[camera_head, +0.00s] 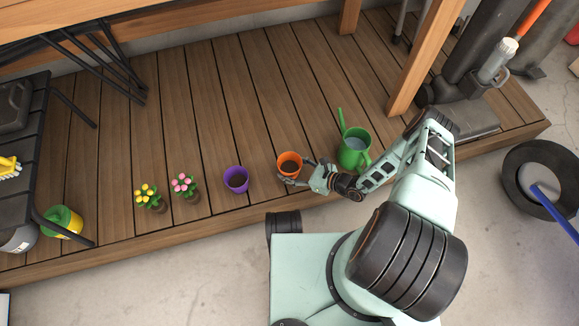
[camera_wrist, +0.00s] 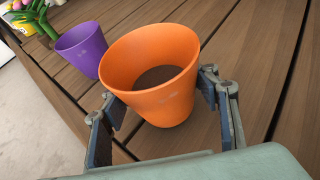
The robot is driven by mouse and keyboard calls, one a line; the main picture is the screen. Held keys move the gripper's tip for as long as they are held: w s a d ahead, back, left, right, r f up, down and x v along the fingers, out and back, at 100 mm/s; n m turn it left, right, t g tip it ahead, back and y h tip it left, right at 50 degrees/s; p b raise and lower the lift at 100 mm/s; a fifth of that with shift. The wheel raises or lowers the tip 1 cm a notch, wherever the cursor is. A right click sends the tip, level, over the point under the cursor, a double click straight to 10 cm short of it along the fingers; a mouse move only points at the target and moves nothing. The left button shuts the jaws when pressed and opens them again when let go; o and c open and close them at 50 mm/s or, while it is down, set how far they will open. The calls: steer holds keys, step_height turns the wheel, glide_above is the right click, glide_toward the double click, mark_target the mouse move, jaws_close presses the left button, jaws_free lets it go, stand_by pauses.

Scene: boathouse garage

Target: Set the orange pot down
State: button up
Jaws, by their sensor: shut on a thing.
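The orange pot (camera_head: 289,163) is upright near the front edge of the wooden deck, between the purple pot and the green watering can. In the wrist view the orange pot (camera_wrist: 151,75) fills the middle, with dark soil inside. My gripper (camera_head: 296,177) is shut on it, one finger on each side. The wrist view shows the fingers of my gripper (camera_wrist: 160,112) against its walls. The pot's base is low by the boards; I cannot tell whether it touches them.
The purple pot (camera_head: 236,180) stands left of the orange pot. The green watering can (camera_head: 354,150) stands close on the right. Pink flowers (camera_head: 184,184) and yellow flowers (camera_head: 147,194) stand further left. The deck (camera_head: 235,120) behind the pots is clear. A wooden post (camera_head: 420,65) rises at right.

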steer(key=shift+f, duration=0.1)
stand_by(0.3)
steer(key=shift+f, duration=0.7)
steer(key=shift+f, duration=0.25)
steer(key=o, duration=1.6)
steer(key=shift+d, duration=0.1)
steer(key=v, duration=0.7)
steer(key=shift+s+d+r, duration=0.1)
steer(key=shift+d, duration=0.05)
